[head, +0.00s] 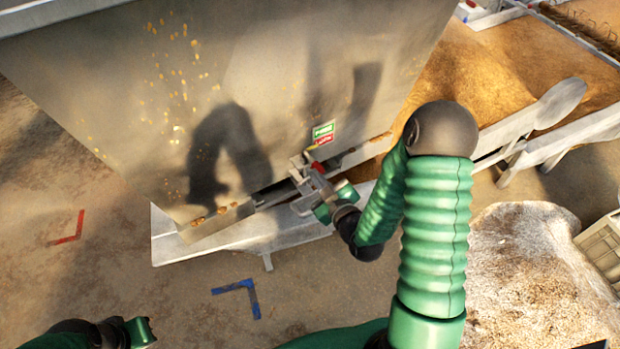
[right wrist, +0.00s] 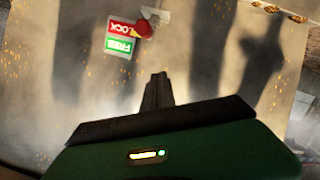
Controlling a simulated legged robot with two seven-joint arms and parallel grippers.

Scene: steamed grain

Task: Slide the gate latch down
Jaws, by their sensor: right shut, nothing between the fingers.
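The gate latch (head: 317,167) has a red knob and sits on the low edge of the big metal hopper wall, just below a green-and-red label (head: 323,132). In the right wrist view the red knob (right wrist: 144,28) is beside the red LOCK half of the label (right wrist: 122,38), which appears upside down, with its green FREE half farther from the knob. My right gripper (right wrist: 157,90) is shut and empty, close to the latch; contact cannot be made out. It also shows in the head view (head: 312,184). My left gripper (head: 138,331) is at the bottom left, far from the latch; its fingers are unclear.
The hopper wall (head: 120,80) fills the upper left, with grains stuck to it. A pale metal ledge (head: 250,235) runs under it. A grain bed (head: 490,75) lies at upper right, and a pale mound (head: 535,270) at lower right. Blue (head: 240,294) and red (head: 70,230) marks are on the floor.

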